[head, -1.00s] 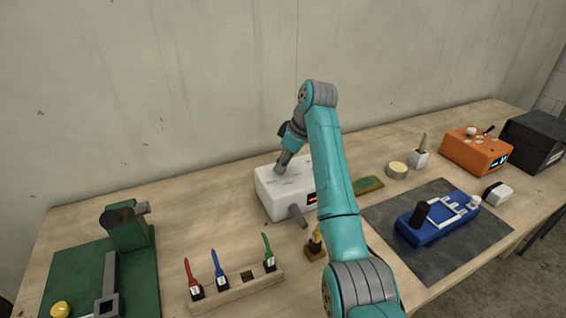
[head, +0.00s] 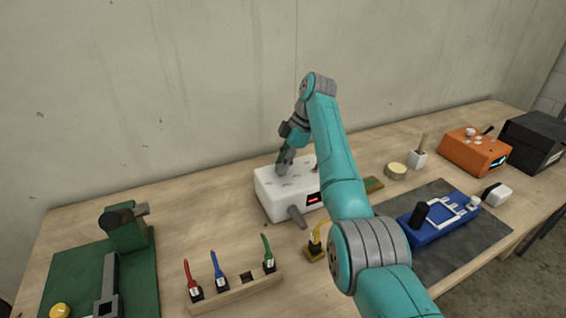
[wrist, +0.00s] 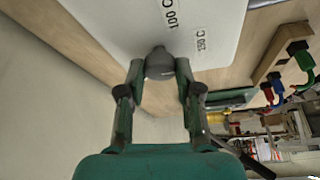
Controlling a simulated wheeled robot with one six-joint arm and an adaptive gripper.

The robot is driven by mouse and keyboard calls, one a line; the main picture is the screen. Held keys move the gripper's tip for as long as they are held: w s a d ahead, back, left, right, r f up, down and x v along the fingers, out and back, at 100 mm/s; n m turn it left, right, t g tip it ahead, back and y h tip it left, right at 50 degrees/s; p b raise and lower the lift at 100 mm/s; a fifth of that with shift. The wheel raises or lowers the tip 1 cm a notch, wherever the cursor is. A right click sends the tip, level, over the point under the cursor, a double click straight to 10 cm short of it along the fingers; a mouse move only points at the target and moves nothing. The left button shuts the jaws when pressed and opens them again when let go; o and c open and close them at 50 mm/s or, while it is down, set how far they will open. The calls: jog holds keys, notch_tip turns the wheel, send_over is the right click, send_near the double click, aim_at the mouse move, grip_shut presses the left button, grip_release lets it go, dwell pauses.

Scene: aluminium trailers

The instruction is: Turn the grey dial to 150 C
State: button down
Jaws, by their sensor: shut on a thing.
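A white box (head: 268,193) with a small red-lit display (head: 312,199) stands on the bench near the wall. The grey dial (wrist: 160,64) sits on its labelled face, seen in the wrist view. My gripper (wrist: 160,72) has one finger on each side of the dial and is shut on it. In the head view my gripper (head: 284,162) reaches down onto the box top and hides the dial. A "100 C" label and another temperature label, hard to read, show beside the dial. The dial's pointer cannot be made out, so its setting is unclear.
A grey handle (head: 297,216) sticks out of the box's front. A wooden rack (head: 240,290) with red, blue and green tools stands in front. A green machine (head: 128,228) is at left. A blue device (head: 432,228) on a dark mat and an orange unit (head: 470,150) are at right.

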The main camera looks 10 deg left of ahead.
dwell(0.4)
jog(key=c, duration=0.8)
grip_release()
jog(key=shift+v, duration=3.75)
